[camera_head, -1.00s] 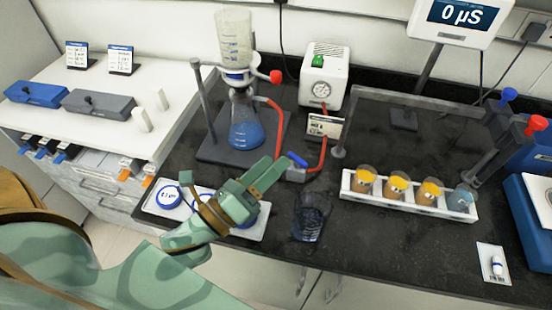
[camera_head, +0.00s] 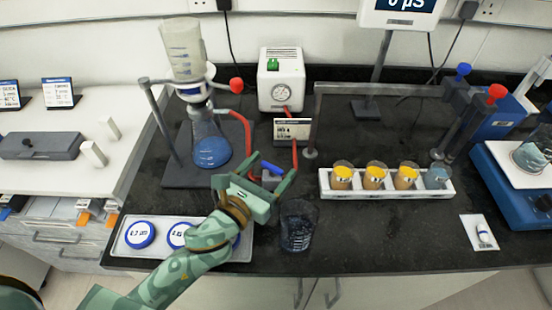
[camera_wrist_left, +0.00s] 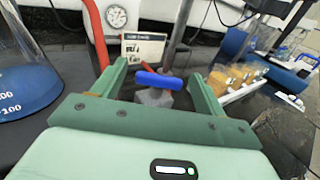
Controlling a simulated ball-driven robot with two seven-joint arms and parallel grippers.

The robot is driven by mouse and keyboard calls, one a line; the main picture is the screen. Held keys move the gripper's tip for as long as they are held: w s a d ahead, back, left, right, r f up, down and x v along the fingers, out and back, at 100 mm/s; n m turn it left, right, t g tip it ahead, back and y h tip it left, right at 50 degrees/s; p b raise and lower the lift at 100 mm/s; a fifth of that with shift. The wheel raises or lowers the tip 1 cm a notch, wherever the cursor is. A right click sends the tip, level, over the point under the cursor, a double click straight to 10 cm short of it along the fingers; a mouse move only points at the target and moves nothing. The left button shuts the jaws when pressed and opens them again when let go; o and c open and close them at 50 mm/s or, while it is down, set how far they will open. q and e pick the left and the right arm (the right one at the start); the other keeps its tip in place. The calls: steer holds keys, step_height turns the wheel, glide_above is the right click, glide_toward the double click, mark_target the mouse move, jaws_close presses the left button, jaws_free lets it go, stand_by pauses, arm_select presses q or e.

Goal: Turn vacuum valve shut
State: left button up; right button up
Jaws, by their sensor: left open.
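The vacuum valve has a blue lever handle (camera_head: 271,168) on a grey block (camera_head: 270,181), joined to red tubing (camera_head: 294,151). In the left wrist view the blue handle (camera_wrist_left: 158,80) lies roughly crosswise between my fingers, with the grey block (camera_wrist_left: 154,97) below it. My left gripper (camera_head: 272,182) is open, with its fingers on either side of the valve; it also shows in the left wrist view (camera_wrist_left: 158,78). I cannot tell whether either finger touches the handle. My right gripper is not in view.
A flask of blue liquid (camera_head: 210,150) stands left of the valve and a white pump with a gauge (camera_head: 281,68) behind it. A glass beaker (camera_head: 297,226) is close to the right of my left gripper. A rack of cups (camera_head: 388,190) stands further right.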

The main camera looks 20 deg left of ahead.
mark_target(270, 169)
arm_select(q)
steer(key=shift+x, duration=1.2)
steer(key=shift+w+d, duration=0.1)
steer(key=shift+w, duration=0.2)
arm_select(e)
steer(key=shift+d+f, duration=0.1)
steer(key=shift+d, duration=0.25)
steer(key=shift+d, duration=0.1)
arm_select(q)
steer(key=c, duration=1)
